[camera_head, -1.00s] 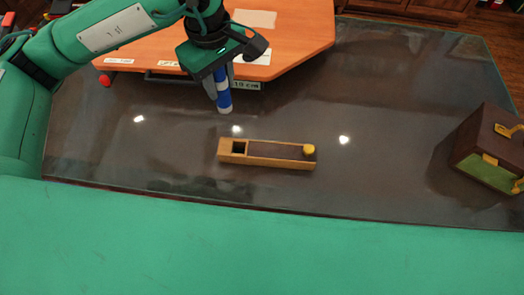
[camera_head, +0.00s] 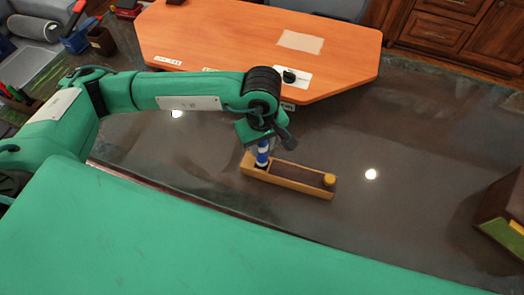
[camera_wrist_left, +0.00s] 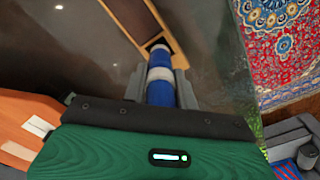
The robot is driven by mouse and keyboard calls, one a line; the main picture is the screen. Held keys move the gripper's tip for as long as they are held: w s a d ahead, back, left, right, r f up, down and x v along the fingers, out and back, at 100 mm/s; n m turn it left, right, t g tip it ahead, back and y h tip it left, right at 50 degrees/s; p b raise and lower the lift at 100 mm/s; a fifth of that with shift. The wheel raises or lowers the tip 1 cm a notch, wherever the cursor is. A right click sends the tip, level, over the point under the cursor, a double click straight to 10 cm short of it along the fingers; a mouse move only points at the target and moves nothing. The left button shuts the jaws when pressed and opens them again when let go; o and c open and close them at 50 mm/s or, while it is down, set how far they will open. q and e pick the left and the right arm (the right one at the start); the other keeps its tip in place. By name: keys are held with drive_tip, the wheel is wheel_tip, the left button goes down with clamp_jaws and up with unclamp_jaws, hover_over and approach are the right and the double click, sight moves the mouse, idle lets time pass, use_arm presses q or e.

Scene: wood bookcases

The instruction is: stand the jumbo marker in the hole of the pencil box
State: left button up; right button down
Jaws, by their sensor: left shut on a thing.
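The jumbo marker (camera_head: 262,155), blue with white bands, is held upright or nearly so in my left gripper (camera_head: 262,146). In the left wrist view the gripper (camera_wrist_left: 160,86) has a finger on each side of the marker (camera_wrist_left: 160,62). The long wooden pencil box (camera_head: 302,184) lies on the dark glossy table, with a yellow knob at its right end. The marker's lower end is at the dark square hole (camera_wrist_left: 154,42) in the box's left end. I cannot tell whether the tip is inside the hole or just above it. My right gripper is not in view.
An orange desk (camera_head: 230,45) with papers stands behind the box. A dark red and green case (camera_head: 503,215) stands at the right edge. The dark table (camera_head: 420,130) is clear around the box. A patterned rug (camera_wrist_left: 285,40) shows in the left wrist view.

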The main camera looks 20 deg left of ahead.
sight(262, 154)
use_arm(q)
wheel_tip(262, 154, down, 4)
drive_tip(key=shift+r+p, duration=0.1)
drive_tip(key=shift+p, duration=0.25)
drive_tip(key=shift+f, duration=0.35)
drive_tip(key=shift+f+b, duration=0.15)
drive_tip(key=shift+b, duration=0.15)
drive_tip(key=o, duration=1)
drive_tip(key=shift+c, duration=0.2)
drive_tip(key=shift+r+p, duration=0.25)
drive_tip(key=shift+p, duration=0.05)
wheel_tip(262, 154, up, 2)
drive_tip(key=shift+r+b, duration=0.2)
drive_tip(key=shift+b, duration=0.25)
wheel_tip(262, 154, up, 9)
drive_tip(key=shift+f+b, duration=0.1)
drive_tip(key=shift+b, duration=0.75)
drive_tip(key=shift+r, duration=0.35)
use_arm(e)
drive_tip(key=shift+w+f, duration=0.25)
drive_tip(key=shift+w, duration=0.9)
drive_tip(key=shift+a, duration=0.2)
